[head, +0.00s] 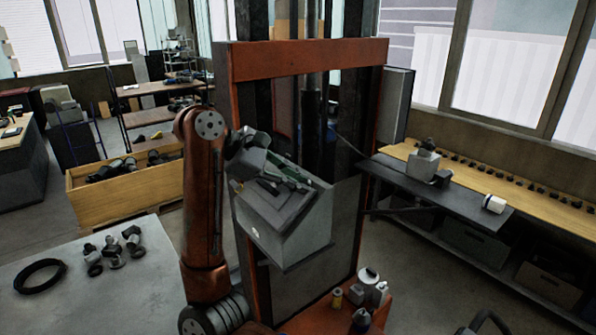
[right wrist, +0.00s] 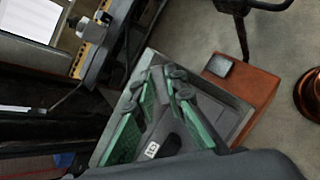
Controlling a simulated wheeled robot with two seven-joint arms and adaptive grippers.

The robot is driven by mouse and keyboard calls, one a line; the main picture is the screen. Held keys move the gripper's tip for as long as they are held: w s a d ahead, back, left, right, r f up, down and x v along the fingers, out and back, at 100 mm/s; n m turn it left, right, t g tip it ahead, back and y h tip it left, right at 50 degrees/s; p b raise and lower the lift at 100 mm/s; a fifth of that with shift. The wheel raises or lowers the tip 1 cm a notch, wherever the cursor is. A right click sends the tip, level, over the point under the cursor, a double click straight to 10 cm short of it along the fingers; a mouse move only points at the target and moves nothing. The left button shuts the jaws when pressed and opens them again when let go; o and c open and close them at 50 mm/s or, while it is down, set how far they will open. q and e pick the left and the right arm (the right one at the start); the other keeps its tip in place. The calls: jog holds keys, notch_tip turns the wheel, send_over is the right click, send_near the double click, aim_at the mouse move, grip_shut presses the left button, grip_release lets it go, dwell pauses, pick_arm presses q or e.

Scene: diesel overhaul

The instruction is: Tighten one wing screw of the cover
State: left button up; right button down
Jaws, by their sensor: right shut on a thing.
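A grey box with a sloping top cover (head: 272,215) is on the orange-framed stand; its edge also shows in the right wrist view (right wrist: 234,108). A small yellowish piece (head: 238,186), perhaps a wing screw, sits at the cover's left upper corner. My right gripper (head: 303,183), with green and dark fingers, lies low over the cover; its fingers show close up in the right wrist view (right wrist: 172,82). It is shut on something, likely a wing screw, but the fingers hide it. My left gripper is not in view.
An orange shelf (head: 318,318) below the box holds several small bottles and cans. A grey table (head: 60,302) at left carries a black cable coil (head: 40,276) and several metal parts. A wooden crate (head: 130,188) stands behind. A long bench (head: 500,190) runs along the right.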

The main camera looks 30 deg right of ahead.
jog(key=shift+m, duration=0.4)
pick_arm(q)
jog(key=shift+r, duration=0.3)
pick_arm(e)
jog(key=shift+f, duration=0.1)
jog(key=m, duration=0.2)
jog(key=m+g+y, duration=0.1)
jog(key=m, duration=0.2)
jog(key=shift+y, duration=0.3)
jog(key=c, duration=1.8)
grip_release()
